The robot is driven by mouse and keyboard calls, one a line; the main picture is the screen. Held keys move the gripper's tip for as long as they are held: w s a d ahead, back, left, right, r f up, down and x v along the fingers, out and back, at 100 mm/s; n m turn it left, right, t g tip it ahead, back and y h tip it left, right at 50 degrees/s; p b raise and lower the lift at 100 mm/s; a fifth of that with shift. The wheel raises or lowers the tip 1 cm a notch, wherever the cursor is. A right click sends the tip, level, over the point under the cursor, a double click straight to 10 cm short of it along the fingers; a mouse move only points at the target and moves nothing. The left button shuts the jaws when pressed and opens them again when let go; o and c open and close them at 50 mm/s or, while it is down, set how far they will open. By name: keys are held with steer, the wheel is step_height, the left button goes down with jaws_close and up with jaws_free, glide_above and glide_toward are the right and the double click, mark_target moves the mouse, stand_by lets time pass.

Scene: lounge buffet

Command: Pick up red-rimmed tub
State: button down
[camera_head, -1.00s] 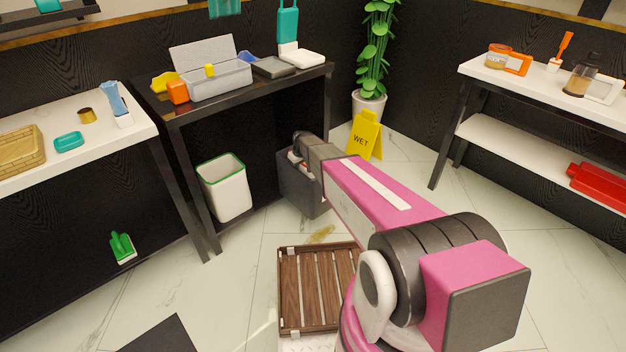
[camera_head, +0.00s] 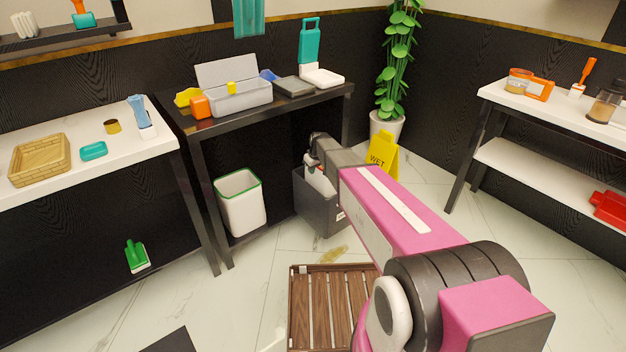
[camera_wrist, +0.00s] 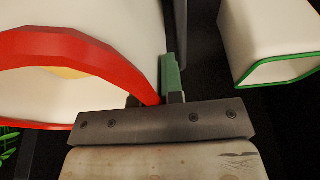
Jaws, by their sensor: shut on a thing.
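The red-rimmed tub (camera_wrist: 110,18) fills the left of the wrist view. It is white with a thick red rim, and part of it runs out of the picture. In the head view my gripper (camera_head: 318,178) is small and partly hidden at the end of my pink arm, low in front of the black table.
A white bin with a green rim (camera_head: 241,208) stands on the floor beside my gripper; it also shows in the wrist view (camera_wrist: 265,35). A dark grey box (camera_head: 322,212) is just under my gripper. A yellow wet-floor sign (camera_head: 383,153) and a wooden slatted mat (camera_head: 335,303) are close by.

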step_height(320, 180, up, 20)
stand_by(0.3)
steer(key=shift+f, duration=0.1)
